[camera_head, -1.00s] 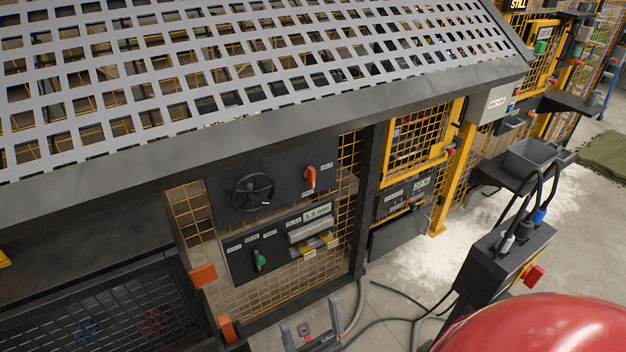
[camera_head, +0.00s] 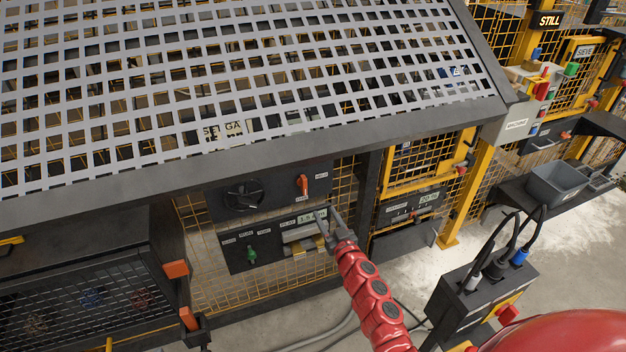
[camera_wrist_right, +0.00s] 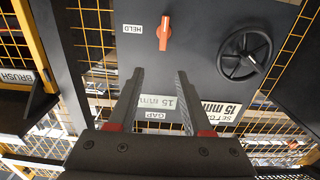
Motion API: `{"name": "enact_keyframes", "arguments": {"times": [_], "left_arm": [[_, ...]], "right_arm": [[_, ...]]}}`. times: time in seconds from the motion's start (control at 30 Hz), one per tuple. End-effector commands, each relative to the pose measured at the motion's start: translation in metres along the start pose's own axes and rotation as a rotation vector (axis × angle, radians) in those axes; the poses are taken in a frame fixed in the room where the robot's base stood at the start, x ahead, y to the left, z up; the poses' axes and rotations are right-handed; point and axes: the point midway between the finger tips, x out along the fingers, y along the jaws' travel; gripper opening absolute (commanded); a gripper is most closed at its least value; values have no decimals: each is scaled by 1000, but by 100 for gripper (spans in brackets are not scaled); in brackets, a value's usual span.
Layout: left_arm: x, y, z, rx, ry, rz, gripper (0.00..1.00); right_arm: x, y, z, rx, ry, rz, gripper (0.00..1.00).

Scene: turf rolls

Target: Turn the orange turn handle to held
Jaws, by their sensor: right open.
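The orange turn handle (camera_head: 302,185) sits on a dark panel, right of a black handwheel (camera_head: 243,195). Its bar runs roughly up and down, with one small label at its lower end and another to its right. In the upside-down wrist view the handle (camera_wrist_right: 164,33) shows near the top, with the HELD label (camera_wrist_right: 132,29) at its side; the bar does not point at that label. My right gripper (camera_head: 328,216) is open and empty, in front of the lower panel, below and right of the handle. Its fingers are apart from the handle in the wrist view (camera_wrist_right: 158,73). My left gripper is out of view.
A sloping perforated guard (camera_head: 250,90) overhangs the panels. Below the handle is a panel with a green switch (camera_head: 251,254) and a gap display (camera_head: 306,217). A dark post (camera_head: 366,190) stands to the right. A pedestal box with cables (camera_head: 480,290) stands farther right.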

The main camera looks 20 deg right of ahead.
Motion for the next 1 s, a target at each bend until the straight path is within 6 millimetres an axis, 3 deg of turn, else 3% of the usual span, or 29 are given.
{"name": "enact_keyframes", "arguments": {"times": [0.47,0.8,1.0], "left_arm": [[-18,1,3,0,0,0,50],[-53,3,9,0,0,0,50],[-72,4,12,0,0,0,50]], "right_arm": [[78,-2,2,5,3,-3,50],[132,-2,5,4,4,-5,50],[155,-4,4,3,4,-7,50]]}}
